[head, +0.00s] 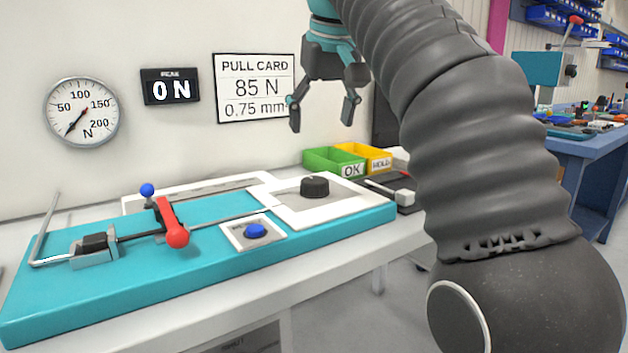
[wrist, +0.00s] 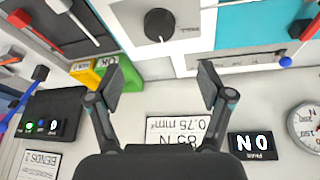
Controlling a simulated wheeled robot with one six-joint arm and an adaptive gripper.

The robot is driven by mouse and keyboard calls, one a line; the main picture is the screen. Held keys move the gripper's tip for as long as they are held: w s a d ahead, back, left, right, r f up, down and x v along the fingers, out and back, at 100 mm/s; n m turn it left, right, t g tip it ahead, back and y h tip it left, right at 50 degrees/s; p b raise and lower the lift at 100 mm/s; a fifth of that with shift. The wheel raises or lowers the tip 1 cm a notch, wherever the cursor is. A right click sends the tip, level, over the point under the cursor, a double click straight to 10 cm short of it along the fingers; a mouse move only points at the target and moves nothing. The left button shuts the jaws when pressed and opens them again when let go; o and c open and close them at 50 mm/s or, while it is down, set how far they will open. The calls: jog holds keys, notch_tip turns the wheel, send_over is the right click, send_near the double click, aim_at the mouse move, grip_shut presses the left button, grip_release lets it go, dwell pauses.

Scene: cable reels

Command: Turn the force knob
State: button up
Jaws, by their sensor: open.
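The force knob is a black round knob (head: 315,187) on a white plate (head: 345,207) at the right end of the teal fixture (head: 130,285). In the wrist view the knob (wrist: 159,24) shows at the top, beyond and between my fingertips. My gripper (head: 322,115) is open and empty, above the bench and well above the knob, apart from it. It also shows open in the wrist view (wrist: 168,85). A dial gauge (head: 82,112) on the wall has its needle near the low end. The peak display (head: 170,87) reads 0 N.
A red-handled lever (head: 172,222) and a blue button (head: 255,231) are on the fixture left of the knob. A green OK bin (head: 333,160) and a yellow HOLD bin (head: 372,158) stand behind it. A pull card (head: 254,88) reads 85 N, 0.75 mm². The space directly above the knob looks clear.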

aim_at(315, 180)
jog(key=b+x, duration=0.5)
jog(key=x, duration=0.8)
jog(key=shift+d, duration=0.1)
jog(key=shift+s, duration=0.1)
jog(key=c, duration=1.2)
